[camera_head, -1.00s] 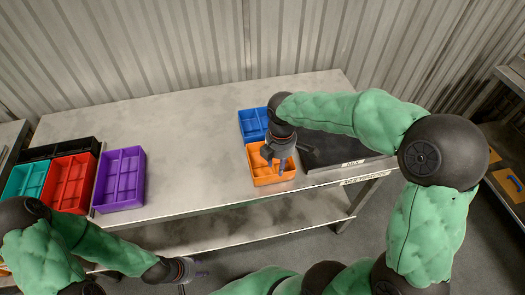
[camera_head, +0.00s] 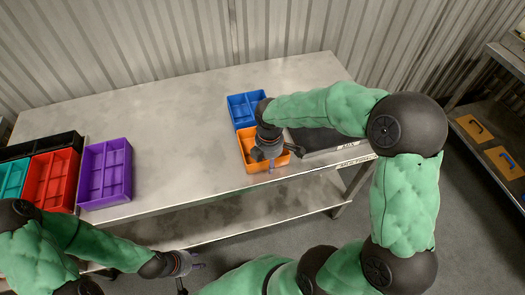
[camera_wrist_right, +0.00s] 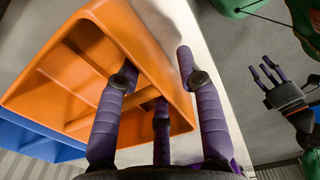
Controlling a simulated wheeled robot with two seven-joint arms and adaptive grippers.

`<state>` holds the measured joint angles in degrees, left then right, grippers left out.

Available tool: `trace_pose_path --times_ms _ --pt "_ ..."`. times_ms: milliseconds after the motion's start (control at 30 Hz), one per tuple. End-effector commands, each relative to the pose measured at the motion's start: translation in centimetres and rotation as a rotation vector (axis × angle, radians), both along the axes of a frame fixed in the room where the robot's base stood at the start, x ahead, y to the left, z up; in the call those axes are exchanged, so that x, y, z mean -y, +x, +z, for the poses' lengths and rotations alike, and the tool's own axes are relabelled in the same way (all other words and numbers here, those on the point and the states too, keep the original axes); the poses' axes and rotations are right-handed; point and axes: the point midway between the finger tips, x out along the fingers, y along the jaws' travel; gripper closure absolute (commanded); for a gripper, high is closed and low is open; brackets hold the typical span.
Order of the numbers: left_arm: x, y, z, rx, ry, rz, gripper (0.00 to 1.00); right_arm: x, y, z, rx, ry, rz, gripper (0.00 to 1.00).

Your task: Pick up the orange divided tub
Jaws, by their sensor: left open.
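The orange divided tub (camera_head: 249,158) sits at the front edge of the table, in front of a blue tub. My right gripper (camera_head: 274,163) is at the tub's right front part and hides some of it. In the right wrist view the orange tub (camera_wrist_right: 60,85) fills the left side. There my right gripper (camera_wrist_right: 155,68) has its fingers apart, with the tub's wall between them: one finger over the inside, one outside. Contact with the wall cannot be told. My left gripper (camera_head: 196,268) is open and empty, low in front of the table, away from the tub.
A blue divided tub (camera_head: 244,106) stands right behind the orange one. A dark tray (camera_head: 318,140) is close on its right. Purple (camera_head: 107,175), red (camera_head: 52,182) and teal (camera_head: 13,180) tubs stand at the table's left. The table's middle is clear.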

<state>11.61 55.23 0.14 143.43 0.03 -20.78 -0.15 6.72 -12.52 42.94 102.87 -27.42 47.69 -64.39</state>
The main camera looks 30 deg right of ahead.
Motion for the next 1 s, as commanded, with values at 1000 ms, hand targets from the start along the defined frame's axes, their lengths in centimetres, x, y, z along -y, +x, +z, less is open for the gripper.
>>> trace_pose_path --times_ms 1000 --pt "0.0 0.01 -0.23 0.0 0.0 0.0 0.59 0.03 0.05 -0.57 0.002 0.0 0.0 1.0"
